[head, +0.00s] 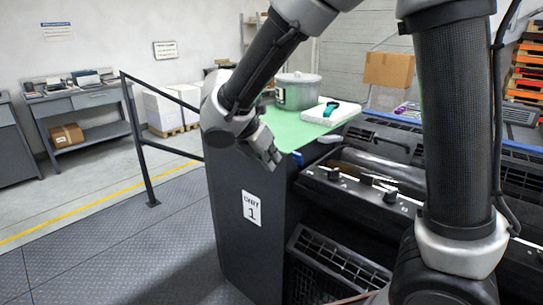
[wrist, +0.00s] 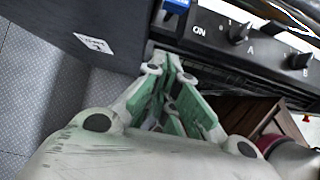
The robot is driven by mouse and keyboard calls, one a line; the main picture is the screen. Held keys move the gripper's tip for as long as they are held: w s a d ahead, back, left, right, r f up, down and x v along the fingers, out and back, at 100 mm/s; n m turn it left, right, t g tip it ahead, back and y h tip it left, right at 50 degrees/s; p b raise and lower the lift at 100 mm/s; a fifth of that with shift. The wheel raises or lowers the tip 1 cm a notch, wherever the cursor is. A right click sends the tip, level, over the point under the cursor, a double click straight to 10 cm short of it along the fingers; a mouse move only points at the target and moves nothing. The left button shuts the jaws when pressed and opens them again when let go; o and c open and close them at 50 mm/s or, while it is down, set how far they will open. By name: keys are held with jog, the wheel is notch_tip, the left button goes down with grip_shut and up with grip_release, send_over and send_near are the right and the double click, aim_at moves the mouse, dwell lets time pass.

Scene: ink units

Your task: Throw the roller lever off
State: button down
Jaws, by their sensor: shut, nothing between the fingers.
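A blue piece (wrist: 177,5), which looks like the roller lever, shows at the top edge of the wrist view, cut off by the frame. It sits at the left end of the black control panel (wrist: 215,45), by the "ON" mark. In the head view a small blue part (head: 298,158) shows just right of my fingertips. My gripper (head: 274,160) is at the near left corner of the unit. In the wrist view my gripper (wrist: 172,62) is shut and empty, its tips just below the blue piece. I cannot tell whether they touch it.
Two black knobs sit on the panel, A (wrist: 239,33) and B (wrist: 300,61). A green top (head: 300,128) beside the panel carries a grey pot (head: 297,92) and a white tray (head: 328,113). A dark railing (head: 140,150) stands left; the floor before it is clear.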

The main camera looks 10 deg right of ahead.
aim_at(294, 153)
jog(key=shift+w+d+f, duration=0.65)
jog(key=shift+w+d, duration=0.1)
jog(key=shift+d, duration=0.3)
jog(key=shift+w+d+f, duration=0.65)
jog(key=shift+w+d, duration=0.1)
jog(key=shift+d, duration=0.25)
jog(key=shift+w+d+f, duration=0.65)
jog(key=shift+w+d, duration=0.1)
jog(key=shift+d, duration=0.3)
jog(key=shift+d, duration=0.1)
jog(key=shift+w+d+r, duration=0.2)
jog(key=shift+r, duration=0.05)
jog(key=shift+y, duration=0.3)
jog(key=shift+w+d+r+g+y, duration=0.6)
jog(key=shift+d, duration=0.15)
jog(key=w+d+r+g+y, duration=0.1)
jog(key=w+d+g+y, duration=0.2)
jog(key=d, duration=0.3)
jog(key=shift+w+d+r+y, duration=0.15)
jog(key=shift+w+d+y, duration=0.25)
jog(key=shift+w+y, duration=0.4)
